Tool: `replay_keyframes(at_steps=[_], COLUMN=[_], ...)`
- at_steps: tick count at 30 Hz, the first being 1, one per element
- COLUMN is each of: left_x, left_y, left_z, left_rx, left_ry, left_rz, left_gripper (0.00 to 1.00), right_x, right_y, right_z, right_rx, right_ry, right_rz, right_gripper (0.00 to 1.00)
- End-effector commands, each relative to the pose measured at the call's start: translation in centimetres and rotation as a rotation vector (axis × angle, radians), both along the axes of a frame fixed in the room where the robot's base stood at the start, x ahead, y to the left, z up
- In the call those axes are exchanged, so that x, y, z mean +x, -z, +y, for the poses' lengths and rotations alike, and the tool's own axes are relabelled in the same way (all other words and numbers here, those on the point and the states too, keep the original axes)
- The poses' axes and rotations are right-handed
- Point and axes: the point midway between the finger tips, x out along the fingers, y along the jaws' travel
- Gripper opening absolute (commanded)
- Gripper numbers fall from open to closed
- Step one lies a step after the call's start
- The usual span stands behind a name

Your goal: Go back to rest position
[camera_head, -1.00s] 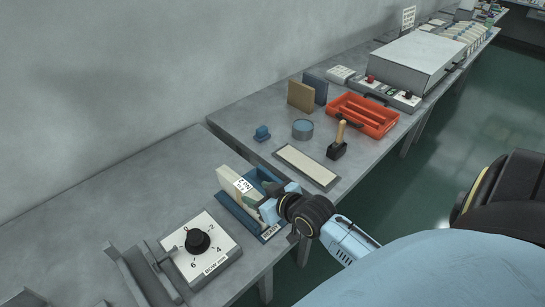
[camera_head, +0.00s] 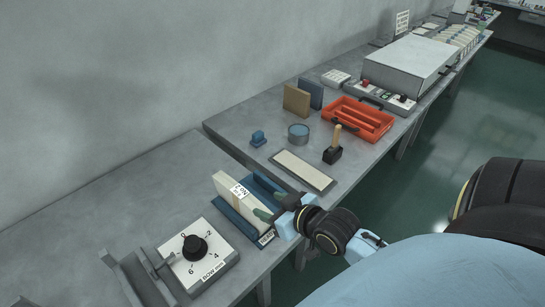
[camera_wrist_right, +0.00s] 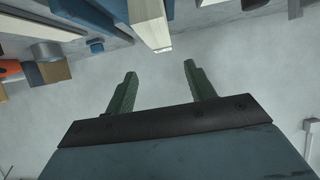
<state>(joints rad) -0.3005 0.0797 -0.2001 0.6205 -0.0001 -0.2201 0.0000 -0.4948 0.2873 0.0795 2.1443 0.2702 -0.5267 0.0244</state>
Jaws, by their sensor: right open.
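My right gripper (camera_head: 267,214) is at the front edge of the near bench, beside a blue holder (camera_head: 233,217) with a cream block (camera_head: 230,191) standing in it. The block carries a white label. In the right wrist view the two green fingers of my right gripper (camera_wrist_right: 158,80) are apart with nothing between them. The end of the cream block (camera_wrist_right: 150,22) shows beyond the fingertips, apart from them. My left gripper is not in view.
A dial box (camera_head: 206,263) stands at the left on the near bench. Open floor lies to the right.

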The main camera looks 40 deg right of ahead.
Motion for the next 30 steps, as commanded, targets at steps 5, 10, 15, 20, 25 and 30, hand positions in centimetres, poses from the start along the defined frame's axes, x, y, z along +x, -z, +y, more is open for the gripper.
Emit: replay_keyframes(at_steps=[5, 10, 15, 20, 25, 30], left_x=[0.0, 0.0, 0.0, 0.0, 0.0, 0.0], left_y=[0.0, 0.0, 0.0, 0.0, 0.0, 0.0], left_z=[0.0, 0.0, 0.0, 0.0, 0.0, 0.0], left_rx=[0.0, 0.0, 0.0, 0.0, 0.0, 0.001], left_ry=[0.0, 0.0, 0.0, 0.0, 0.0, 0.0], left_rz=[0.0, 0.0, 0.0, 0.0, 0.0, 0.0], left_gripper=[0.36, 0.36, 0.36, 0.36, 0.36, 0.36], right_x=[0.0, 0.0, -0.1, -1.5, -5.6, -9.6], right_y=[0.0, 0.0, 0.1, 1.0, 2.6, 3.2], right_z=[0.0, 0.0, 0.1, 1.7, 4.8, 6.6], right_rx=[0.0, 0.0, 0.0, -0.014, -0.054, -0.09], right_ry=[0.0, 0.0, -0.001, -0.019, -0.052, -0.066], right_rz=[0.0, 0.0, 0.005, 0.106, 0.348, 0.544], right_gripper=[0.54, 0.54, 0.54, 0.54, 0.54, 0.54])
